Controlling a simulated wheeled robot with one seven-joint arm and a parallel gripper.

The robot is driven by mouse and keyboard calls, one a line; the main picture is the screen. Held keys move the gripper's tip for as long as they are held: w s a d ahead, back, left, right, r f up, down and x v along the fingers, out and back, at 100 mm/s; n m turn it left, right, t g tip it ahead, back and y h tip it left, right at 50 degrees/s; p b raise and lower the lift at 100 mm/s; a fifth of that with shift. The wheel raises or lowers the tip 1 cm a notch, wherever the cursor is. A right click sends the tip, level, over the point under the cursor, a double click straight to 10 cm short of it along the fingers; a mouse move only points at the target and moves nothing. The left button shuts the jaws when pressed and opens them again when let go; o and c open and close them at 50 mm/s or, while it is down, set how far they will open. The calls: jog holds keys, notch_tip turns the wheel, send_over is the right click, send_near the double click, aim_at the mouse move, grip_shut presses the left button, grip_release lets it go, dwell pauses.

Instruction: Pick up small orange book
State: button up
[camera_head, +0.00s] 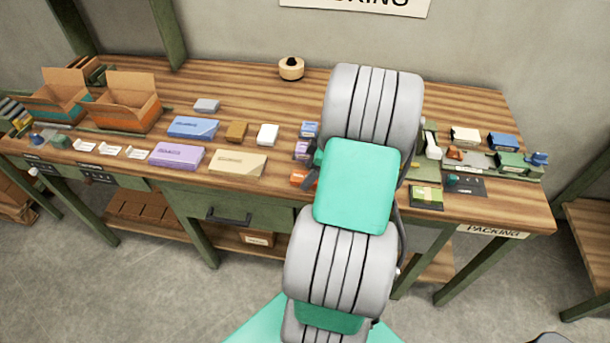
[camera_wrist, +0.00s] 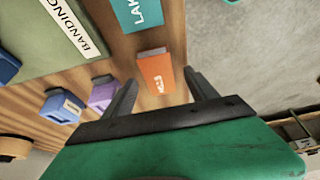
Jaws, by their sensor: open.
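The small orange book (camera_wrist: 157,75) lies on the wooden bench close to its edge. White lettering shows on its cover. In the head view it is a small orange patch (camera_head: 298,178), partly hidden by my arm. My gripper (camera_wrist: 160,82) is open, with its two dark fingers spread and nothing held between them. I cannot tell how far above the book the fingers are. In the head view my gripper (camera_head: 313,168) is mostly hidden behind my arm, just right of the book.
A purple box (camera_wrist: 103,95) and a blue box (camera_wrist: 62,106) sit beside the left finger. A teal book (camera_wrist: 138,12) lies beyond the orange one, near a green mat (camera_wrist: 40,40) labelled BANDING. A cream box (camera_head: 237,163) lies left along the bench edge. Open floor is in front.

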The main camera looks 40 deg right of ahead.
jog(key=shift+w+a+f, duration=0.1)
jog(key=shift+w+f, duration=0.15)
jog(key=shift+f, duration=0.35)
grip_shut()
jog(key=shift+r, duration=0.1)
dwell(0.3)
